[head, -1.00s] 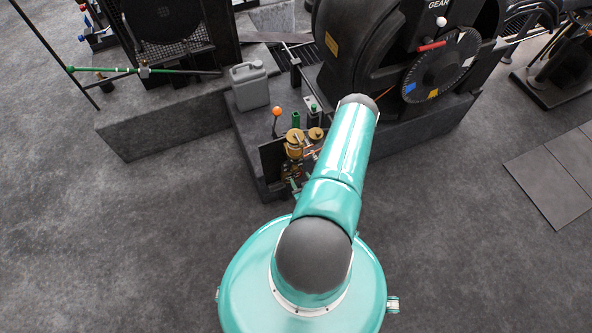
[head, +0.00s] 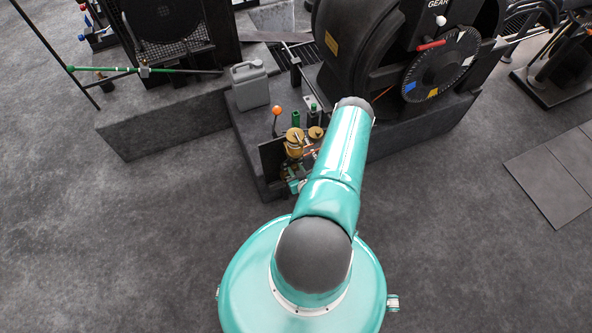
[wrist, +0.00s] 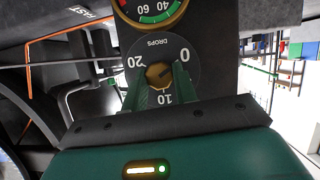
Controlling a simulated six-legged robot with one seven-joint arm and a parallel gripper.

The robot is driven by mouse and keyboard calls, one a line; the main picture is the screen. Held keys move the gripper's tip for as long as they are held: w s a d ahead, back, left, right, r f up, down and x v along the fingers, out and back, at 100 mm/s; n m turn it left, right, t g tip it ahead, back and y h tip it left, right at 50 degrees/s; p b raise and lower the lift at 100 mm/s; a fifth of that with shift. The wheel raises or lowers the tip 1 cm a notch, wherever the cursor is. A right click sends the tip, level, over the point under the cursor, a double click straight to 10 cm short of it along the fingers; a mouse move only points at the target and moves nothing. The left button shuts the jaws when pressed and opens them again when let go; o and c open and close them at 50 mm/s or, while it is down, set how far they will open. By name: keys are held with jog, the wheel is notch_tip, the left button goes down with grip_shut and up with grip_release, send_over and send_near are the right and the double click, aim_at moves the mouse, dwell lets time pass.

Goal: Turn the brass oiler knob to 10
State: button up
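The brass oiler knob (wrist: 158,74) sits at the middle of a dark round dial (wrist: 155,50) marked DROPS, with 0 at right, 10 at the bottom and 20 at left in the wrist view. My gripper (wrist: 160,72) reaches toward the dial from below. Its two green fingers stand apart, one on each side of the knob, with the 10 mark showing between them. I cannot make out firm contact with the knob, nor clearly where its pointer stands. In the head view my arm hides the dial; brass oiler cups (head: 294,143) show beside it.
A gauge (wrist: 160,10) with a coloured scale sits just above the dial. An orange-topped lever (head: 277,112) and a grey can (head: 249,86) stand near the oiler in the head view. A big dark machine (head: 365,45) rises behind. The grey floor around is open.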

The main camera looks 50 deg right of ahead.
dwell(0.3)
jog(key=shift+d+m+t+y, duration=0.1)
jog(key=shift+m+t+y, duration=0.3)
jog(key=shift+m+y, duration=0.45)
jog(key=m+t+y, duration=0.1)
jog(key=m, duration=0.1)
jog(key=shift+s+m, duration=0.1)
jog(key=shift+m, duration=0.25)
jog(key=m, duration=0.1)
jog(key=m+t+y, duration=0.1)
jog(key=shift+s+d+f+m, duration=0.1)
jog(key=shift+d+f+m, duration=0.05)
jog(key=shift+m, duration=0.15)
jog(key=m+t+y, duration=0.1)
jog(key=m, duration=0.1)
jog(key=shift+f+m+t, duration=0.1)
jog(key=shift+m+t, duration=0.3)
jog(key=m+t, duration=0.2)
jog(key=m, duration=0.2)
jog(key=shift+f+m, duration=0.15)
jog(key=shift+m, duration=0.15)
jog(key=m+t, duration=0.1)
jog(key=m, duration=0.3)
jog(key=shift+f+h, duration=0.1)
jog(key=shift+h, duration=0.25)
jog(key=shift+m+t, duration=0.3)
jog(key=shift+m, duration=0.1)
